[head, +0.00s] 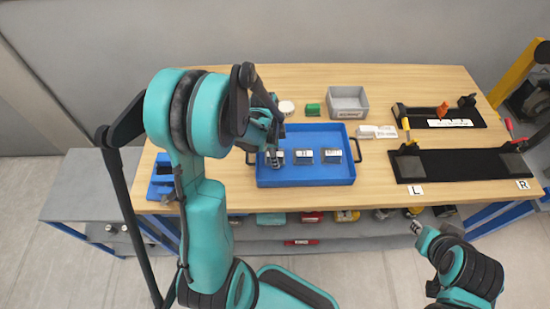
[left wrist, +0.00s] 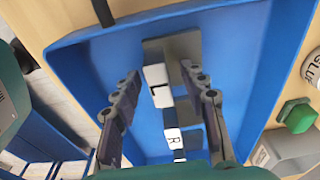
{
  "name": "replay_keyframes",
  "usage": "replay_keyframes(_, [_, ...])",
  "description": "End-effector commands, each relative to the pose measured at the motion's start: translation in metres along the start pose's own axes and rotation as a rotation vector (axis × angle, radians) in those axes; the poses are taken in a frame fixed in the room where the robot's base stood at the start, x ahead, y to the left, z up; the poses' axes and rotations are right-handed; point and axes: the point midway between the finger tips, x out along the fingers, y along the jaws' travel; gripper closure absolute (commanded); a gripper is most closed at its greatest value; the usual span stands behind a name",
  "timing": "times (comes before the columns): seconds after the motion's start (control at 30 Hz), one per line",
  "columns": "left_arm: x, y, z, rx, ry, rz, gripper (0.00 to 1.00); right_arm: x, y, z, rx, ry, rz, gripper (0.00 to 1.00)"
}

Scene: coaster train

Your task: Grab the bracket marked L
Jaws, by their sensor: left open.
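The bracket marked L (left wrist: 158,86) is a grey metal angle piece with a white label, lying in the blue tray (left wrist: 95,60). In the head view it is the leftmost bracket (head: 279,157), partly hidden by my gripper. My left gripper (left wrist: 160,78) is open above it, one finger to each side of the bracket in the left wrist view. I cannot tell whether the fingers touch it. In the head view my left gripper (head: 272,155) reaches down over the left part of the tray. My right gripper (head: 416,228) is in front of the table; its jaw state is unclear.
A bracket marked R (left wrist: 172,137) and another bracket (head: 331,156) lie in the same tray. A glue pot (head: 286,108), a green block (head: 313,109) and a grey bin (head: 347,101) stand behind it. Black fixtures (head: 460,165) stand at the right. A blue stand (head: 160,180) is at the left.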

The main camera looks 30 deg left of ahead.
Motion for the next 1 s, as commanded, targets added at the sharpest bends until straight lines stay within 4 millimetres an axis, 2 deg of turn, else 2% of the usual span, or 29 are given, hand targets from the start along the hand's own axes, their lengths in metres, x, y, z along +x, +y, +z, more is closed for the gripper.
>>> replay_keyframes(0.13, [-0.001,0.000,0.000,0.000,0.000,0.000,0.60,-0.001,0.000,0.000,0.000,0.000,0.000,0.74])
replay_keyframes(0.2, [-0.001,0.000,0.000,0.000,0.000,0.000,0.78,-0.001,0.000,-0.001,0.000,0.000,0.000,0.74])
replay_keyframes(0.3, [-0.001,0.000,0.000,0.000,0.000,0.000,1.00,-0.001,0.000,0.000,0.000,0.000,0.000,0.74])
replay_keyframes(0.73, [-0.005,0.000,-0.001,0.000,0.000,0.000,1.00,-0.002,0.000,-0.001,0.000,0.000,0.000,0.74])
replay_keyframes(0.87, [-0.018,0.000,-0.002,0.000,0.000,0.000,1.00,-0.006,0.000,-0.004,0.000,0.000,0.000,0.74])
replay_keyframes(1.0, [-0.045,0.000,-0.005,0.000,0.000,0.000,1.00,-0.014,0.000,-0.010,0.000,0.000,0.000,0.74])
